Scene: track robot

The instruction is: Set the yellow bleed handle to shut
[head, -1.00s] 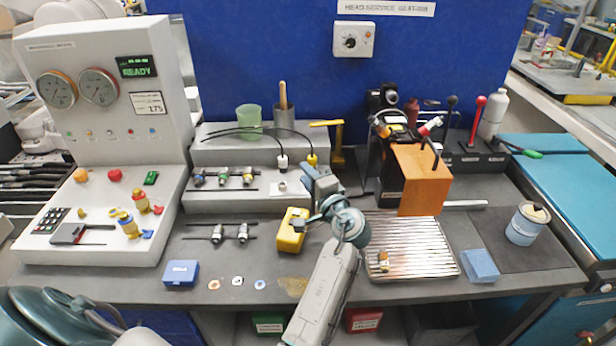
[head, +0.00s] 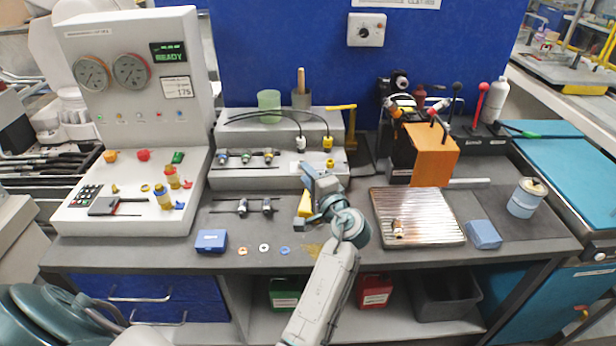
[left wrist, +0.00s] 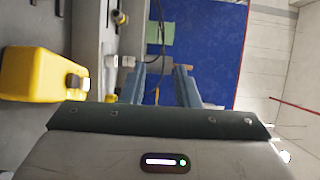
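A similar valve with a blue handle (head: 180,205) stands just in front. The yellow handle is small, and its exact setting cannot be told. My left gripper (head: 312,178) is over the middle of the bench, well right of the console. In the left wrist view its two fingers (left wrist: 159,88) are apart with nothing between them. My right gripper is not in view.
A yellow bottle (left wrist: 35,75) is close to my left gripper and partly hidden in the head view. A stepped rack (head: 285,175) with connectors stands behind. A blue box (head: 211,241) and several rings lie at the front. A yellow lever (head: 341,107) stands at the back.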

